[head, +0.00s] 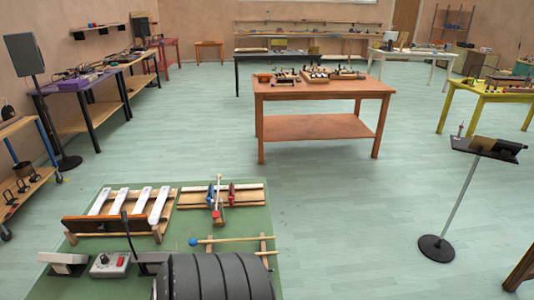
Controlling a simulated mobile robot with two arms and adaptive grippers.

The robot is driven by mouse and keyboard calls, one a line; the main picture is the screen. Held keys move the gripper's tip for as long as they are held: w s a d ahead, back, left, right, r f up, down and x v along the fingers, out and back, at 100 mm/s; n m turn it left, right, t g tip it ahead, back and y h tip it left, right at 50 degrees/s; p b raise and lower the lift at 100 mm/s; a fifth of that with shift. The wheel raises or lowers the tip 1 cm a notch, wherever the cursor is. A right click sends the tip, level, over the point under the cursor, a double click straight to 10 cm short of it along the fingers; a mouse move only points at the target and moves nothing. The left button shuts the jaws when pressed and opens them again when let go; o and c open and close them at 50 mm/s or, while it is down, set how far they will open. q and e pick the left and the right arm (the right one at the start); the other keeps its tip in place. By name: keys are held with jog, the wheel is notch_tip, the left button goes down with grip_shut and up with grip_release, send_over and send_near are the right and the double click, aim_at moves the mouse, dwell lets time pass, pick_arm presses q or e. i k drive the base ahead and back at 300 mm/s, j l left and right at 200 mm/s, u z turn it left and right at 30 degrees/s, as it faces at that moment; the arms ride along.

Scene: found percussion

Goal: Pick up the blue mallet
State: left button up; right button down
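The blue mallet (232,239) lies on the green-topped table (285,284) in the near left of the head view. Its small round blue head is at the left end, and its pale wooden handle runs to the right. The handle appears to rest across a small wooden rack (263,243). Neither of my grippers is in view.
A black stand (458,195) is at right. An orange-brown table (325,90) stands beyond open floor.

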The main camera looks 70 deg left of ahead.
aim_at(192, 243)
jog(key=i+u, duration=0.15)
jog(key=i, duration=0.25)
jog(key=i+l+u, duration=0.15)
jog(key=i, duration=0.2)
jog(key=i+u, duration=0.2)
jog(key=u, duration=0.25)
jog(key=i+u, duration=0.2)
jog(key=u, duration=0.3)
jog(key=i+l+u, duration=0.15)
jog(key=u, duration=0.3)
jog(key=i+l+u, duration=0.15)
jog(key=u, duration=0.35)
